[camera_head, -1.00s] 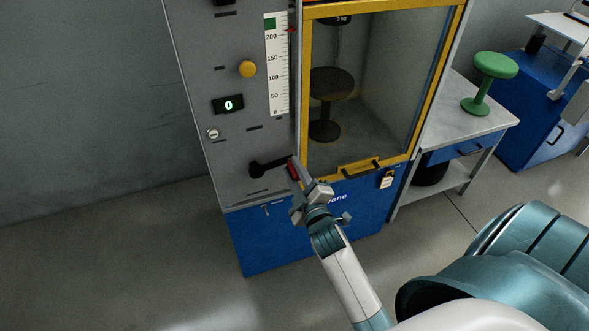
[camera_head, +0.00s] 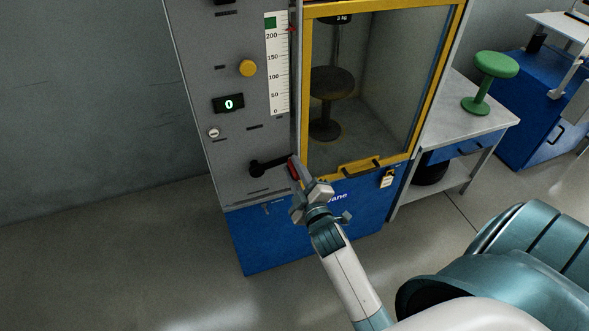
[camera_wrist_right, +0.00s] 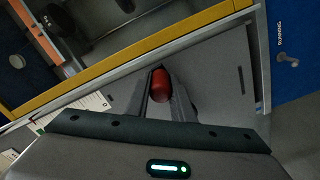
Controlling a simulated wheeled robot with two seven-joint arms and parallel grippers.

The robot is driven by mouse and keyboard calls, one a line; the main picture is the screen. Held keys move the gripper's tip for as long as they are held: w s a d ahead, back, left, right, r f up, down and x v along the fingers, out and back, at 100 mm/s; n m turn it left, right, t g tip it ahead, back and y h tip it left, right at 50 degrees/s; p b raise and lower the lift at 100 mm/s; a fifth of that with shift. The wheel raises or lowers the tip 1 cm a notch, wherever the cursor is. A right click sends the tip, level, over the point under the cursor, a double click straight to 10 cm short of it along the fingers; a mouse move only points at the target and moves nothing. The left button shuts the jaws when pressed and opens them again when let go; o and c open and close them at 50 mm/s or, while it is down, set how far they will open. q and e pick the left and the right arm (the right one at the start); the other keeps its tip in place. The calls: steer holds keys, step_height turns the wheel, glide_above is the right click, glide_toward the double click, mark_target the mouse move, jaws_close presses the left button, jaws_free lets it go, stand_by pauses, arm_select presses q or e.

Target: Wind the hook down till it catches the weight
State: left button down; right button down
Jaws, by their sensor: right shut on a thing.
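A black crank (camera_head: 268,167) with a red handle (camera_head: 294,170) sits low on the grey front panel of the machine. My right gripper (camera_head: 297,174) is shut on the red handle, which also shows between its fingers in the right wrist view (camera_wrist_right: 160,85). The crank arm points right. The weight (camera_head: 343,19), dark and marked in kg, is partly cut off at the top of the window. The hook is not visible. A dark stool (camera_head: 332,88) stands inside the chamber below the weight. My left gripper is not in view.
The yellow-framed door (camera_head: 304,100) is shut, with a padlock (camera_head: 387,180) by its lower edge. A scale (camera_head: 277,70), a yellow knob (camera_head: 248,68) and a display reading 0 (camera_head: 229,104) are on the panel. A green stool (camera_head: 490,75) stands on the side table (camera_head: 448,120).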

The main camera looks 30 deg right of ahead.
steer(key=c, duration=1.5)
jaws_free()
steer(key=shift+w+r+t, duration=0.15)
steer(key=shift+r+t, duration=0.15)
steer(key=shift+r, duration=0.45)
steer(key=shift+c, duration=0.2)
steer(key=shift+f, duration=0.2)
steer(key=shift+f, duration=0.15)
steer(key=shift+s, duration=0.25)
arm_select(q)
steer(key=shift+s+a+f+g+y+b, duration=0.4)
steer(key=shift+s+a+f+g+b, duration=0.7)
steer(key=shift+b, duration=0.3)
arm_select(e)
steer(key=v, duration=1.7)
steer(key=shift+r, duration=0.3)
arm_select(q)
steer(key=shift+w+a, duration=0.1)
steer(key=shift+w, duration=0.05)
